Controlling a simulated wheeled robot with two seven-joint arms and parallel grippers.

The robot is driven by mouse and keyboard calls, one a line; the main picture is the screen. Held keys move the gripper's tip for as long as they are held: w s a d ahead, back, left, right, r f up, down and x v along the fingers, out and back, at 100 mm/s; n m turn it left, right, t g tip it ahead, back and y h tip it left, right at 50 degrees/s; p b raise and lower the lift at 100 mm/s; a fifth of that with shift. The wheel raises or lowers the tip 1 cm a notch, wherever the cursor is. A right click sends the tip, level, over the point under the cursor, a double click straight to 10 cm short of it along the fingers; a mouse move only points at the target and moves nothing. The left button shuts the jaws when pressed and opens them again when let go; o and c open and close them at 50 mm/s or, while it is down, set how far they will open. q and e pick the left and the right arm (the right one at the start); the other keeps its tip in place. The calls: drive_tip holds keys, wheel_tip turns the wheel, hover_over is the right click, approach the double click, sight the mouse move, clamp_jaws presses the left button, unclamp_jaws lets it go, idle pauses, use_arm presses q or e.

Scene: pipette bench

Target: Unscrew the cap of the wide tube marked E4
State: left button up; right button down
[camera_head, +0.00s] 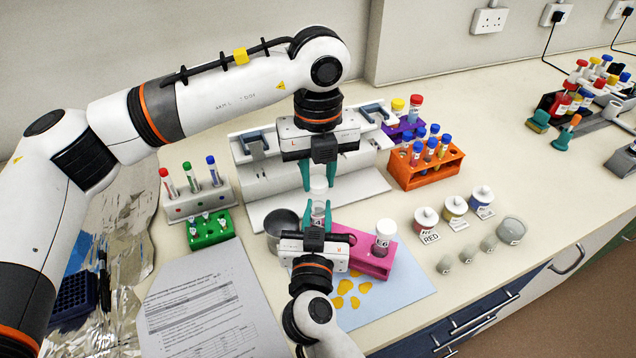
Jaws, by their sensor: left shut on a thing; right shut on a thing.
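The wide tube (318,210) is upright at the bench's middle, with part of a label ending in 4 showing. My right gripper (320,218) comes from below in the picture and is shut on the tube's body. My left gripper (319,184) points down from above and is shut on the white cap (319,186), directly over the tube. The tube's lower part is hidden by my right gripper.
A pink rack (372,262) holds another white-capped tube (384,238). A grey metal pot (281,232) stands close left. An orange rack (425,175) of capped tubes is at the right. A white device (258,180) stands behind. Small labelled jars (454,206) stand at the front right.

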drive_tip(key=c, duration=1.1)
unclamp_jaws()
